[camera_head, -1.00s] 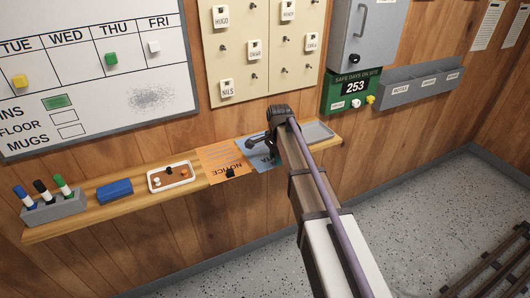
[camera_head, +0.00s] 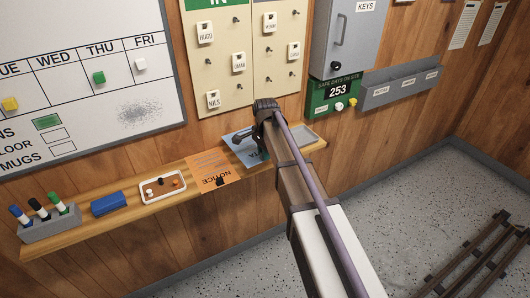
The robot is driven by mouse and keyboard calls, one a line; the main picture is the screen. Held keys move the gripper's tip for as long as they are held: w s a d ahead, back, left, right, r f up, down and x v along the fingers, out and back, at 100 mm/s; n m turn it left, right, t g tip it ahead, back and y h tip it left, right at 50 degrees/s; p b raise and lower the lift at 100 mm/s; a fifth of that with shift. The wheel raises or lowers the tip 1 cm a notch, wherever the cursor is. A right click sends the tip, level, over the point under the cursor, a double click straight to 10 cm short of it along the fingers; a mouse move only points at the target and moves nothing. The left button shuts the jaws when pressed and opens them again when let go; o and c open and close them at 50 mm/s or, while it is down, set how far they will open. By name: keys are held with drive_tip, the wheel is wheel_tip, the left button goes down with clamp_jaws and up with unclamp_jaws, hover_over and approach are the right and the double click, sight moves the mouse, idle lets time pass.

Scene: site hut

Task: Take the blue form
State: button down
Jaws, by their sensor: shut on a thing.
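The blue form (camera_head: 236,142) is at the back of the wooden shelf, between an orange notice sheet and a grey tray. My gripper (camera_head: 260,142) is over its right part and shut on it. My arm and gripper hide much of the form, including most of its lettering. The form looks slightly raised at its far left corner, but I cannot tell how far it is clear of the shelf. The fingertips are small and dark in this view.
The wooden shelf (camera_head: 90,231) also holds the orange notice (camera_head: 210,168), the grey tray (camera_head: 303,133), a white-rimmed tray (camera_head: 162,200), a blue eraser (camera_head: 109,204) and a marker holder (camera_head: 50,230).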

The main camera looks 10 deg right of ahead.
drive_tip(key=s+d, duration=0.2)
drive_tip(key=s, duration=0.7)
drive_tip(key=s+d, duration=0.3)
drive_tip(key=s, duration=0.6)
drive_tip(key=shift+s+d+r, duration=0.25)
drive_tip(key=shift+s+r, duration=0.15)
drive_tip(key=shift+r, duration=0.05)
